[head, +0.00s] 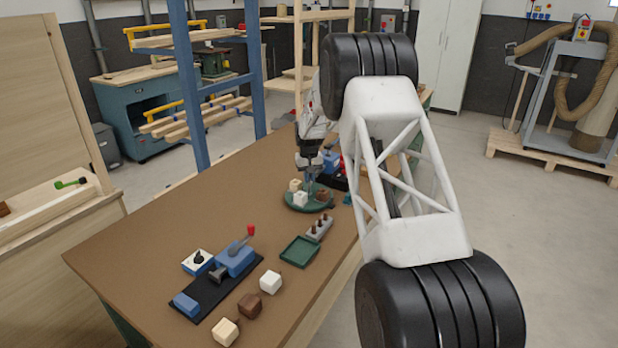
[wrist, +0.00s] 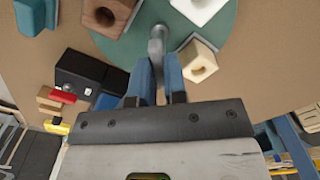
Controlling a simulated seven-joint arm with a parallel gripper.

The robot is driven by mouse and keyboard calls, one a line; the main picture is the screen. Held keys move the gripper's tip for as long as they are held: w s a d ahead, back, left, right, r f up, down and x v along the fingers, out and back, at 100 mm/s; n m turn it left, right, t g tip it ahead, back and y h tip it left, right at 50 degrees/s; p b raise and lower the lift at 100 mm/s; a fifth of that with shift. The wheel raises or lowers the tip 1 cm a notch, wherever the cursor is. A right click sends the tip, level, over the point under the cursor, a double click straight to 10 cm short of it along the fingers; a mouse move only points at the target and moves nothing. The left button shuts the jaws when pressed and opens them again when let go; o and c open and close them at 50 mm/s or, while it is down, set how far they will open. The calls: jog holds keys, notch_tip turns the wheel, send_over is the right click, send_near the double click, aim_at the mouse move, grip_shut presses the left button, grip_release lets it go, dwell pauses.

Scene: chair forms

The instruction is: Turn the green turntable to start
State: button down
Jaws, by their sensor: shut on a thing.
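The green turntable (head: 312,207) is a round disc on the brown workbench, and it fills the top of the wrist view (wrist: 223,28). It carries a cream block (head: 294,185), a white block (head: 300,198) and a brown block (head: 322,195); all three show in the wrist view too. A grey upright peg (wrist: 157,34) stands on the disc between the blocks. My gripper (wrist: 159,62) has its blue fingers closed around this peg. In the head view my gripper (head: 311,181) is over the disc, small and partly hidden.
A green tray (head: 299,251) and a grey peg holder (head: 319,229) are nearer on the bench. A blue clamp with a red-tipped lever (head: 236,258) and several loose blocks are at the front. A blue and black device (head: 330,160) stands behind the turntable. My white arm covers the right.

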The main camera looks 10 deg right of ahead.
jog(key=shift+r, duration=0.15)
jog(key=c, duration=1.2)
grip_release()
jog(key=shift+o, duration=0.2)
jog(key=shift+r, duration=3.85)
